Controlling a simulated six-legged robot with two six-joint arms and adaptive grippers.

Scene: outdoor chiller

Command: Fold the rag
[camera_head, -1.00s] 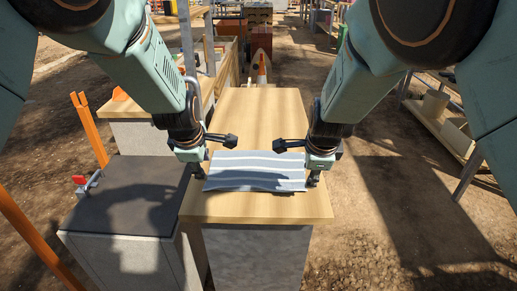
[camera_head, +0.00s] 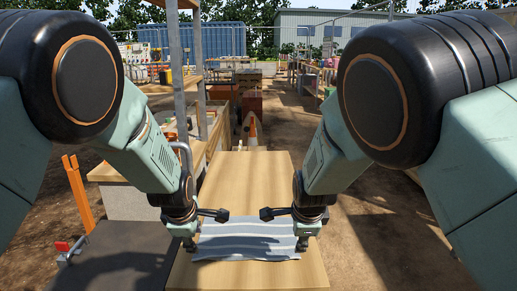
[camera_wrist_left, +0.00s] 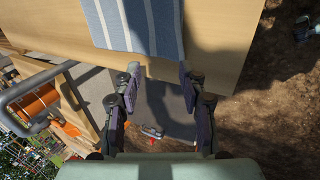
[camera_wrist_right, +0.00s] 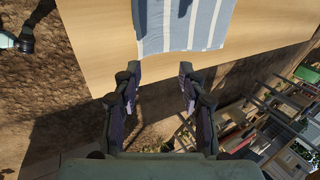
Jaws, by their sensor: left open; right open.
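The rag (camera_head: 245,241) is blue-grey with pale stripes. It lies spread out near the front of the wooden tabletop, its front edge slightly wavy. My left gripper (camera_head: 206,230) is open at the rag's left side, and my right gripper (camera_head: 284,230) is open at its right side. In the left wrist view, the rag (camera_wrist_left: 140,25) lies just beyond my open, empty fingers (camera_wrist_left: 159,70). In the right wrist view, the rag (camera_wrist_right: 180,25) also lies beyond my open, empty fingers (camera_wrist_right: 160,70). Whether any fingertip touches the cloth is unclear.
The wooden tabletop (camera_head: 240,180) is clear behind the rag. A dark-topped box (camera_head: 115,262) stands close on the left, with orange posts (camera_head: 77,192) beside it. An orange cone (camera_head: 252,132) stands beyond the table's far end. Open dirt ground lies to the right.

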